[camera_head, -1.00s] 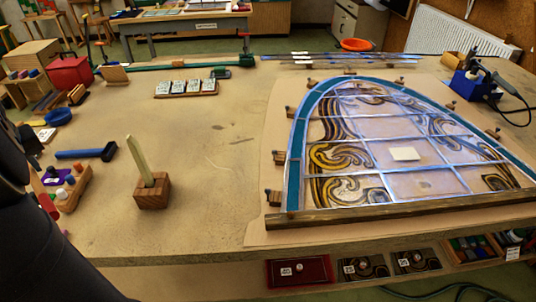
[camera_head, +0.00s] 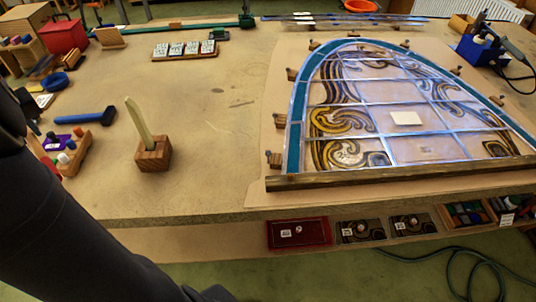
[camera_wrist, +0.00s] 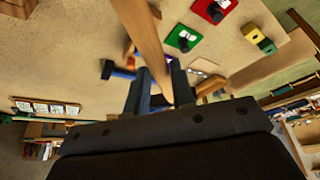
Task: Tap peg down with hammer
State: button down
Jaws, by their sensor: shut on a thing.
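A hammer (camera_head: 88,117) with a blue handle and dark head lies on the table at left in the head view. Its blue handle also shows in the wrist view (camera_wrist: 118,70), beyond my fingers. A pale, tapered peg (camera_head: 138,122) stands slightly tilted in a wooden block (camera_head: 153,154) near the table's front. In the wrist view my gripper (camera_wrist: 158,78) is shut on a long wooden bar (camera_wrist: 146,35) that runs up out of the picture. Its far end is hidden, so I cannot tell what it belongs to. My gripper is out of the head view.
The leaded panel (camera_head: 405,118) fills the right of the table behind a wooden front bar (camera_head: 400,172). A rack of white tiles (camera_head: 184,50) lies at the back. Green (camera_wrist: 184,38) and red (camera_wrist: 212,10) trays show in the wrist view. Bare tabletop lies between block and panel.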

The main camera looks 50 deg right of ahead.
dwell(0.4)
jog(key=s+d+r, duration=0.1)
jog(key=d+r, duration=0.2)
jog(key=d, duration=0.3)
jog(key=s+d+r, duration=0.1)
jog(key=d+r, duration=0.2)
jog(key=d, duration=0.4)
jog(key=s+d+r+m+h, duration=0.1)
jog(key=s+d+m, duration=0.2)
jog(key=s+d, duration=0.65)
jog(key=s+d+f+m+h, duration=0.2)
jog(key=s+d+f+m, duration=0.3)
jog(key=s+d, duration=0.6)
jog(key=s+f+m+g, duration=0.1)
jog(key=s+f+m, duration=0.1)
jog(key=s+f, duration=0.4)
jog(key=s+f+m+g+h, duration=0.1)
jog(key=s+f, duration=0.5)
jog(key=s, duration=0.6)
jog(key=shift+s+a+f+m, duration=0.25)
jog(key=shift+s+f+m, duration=0.15)
jog(key=shift+m, duration=0.1)
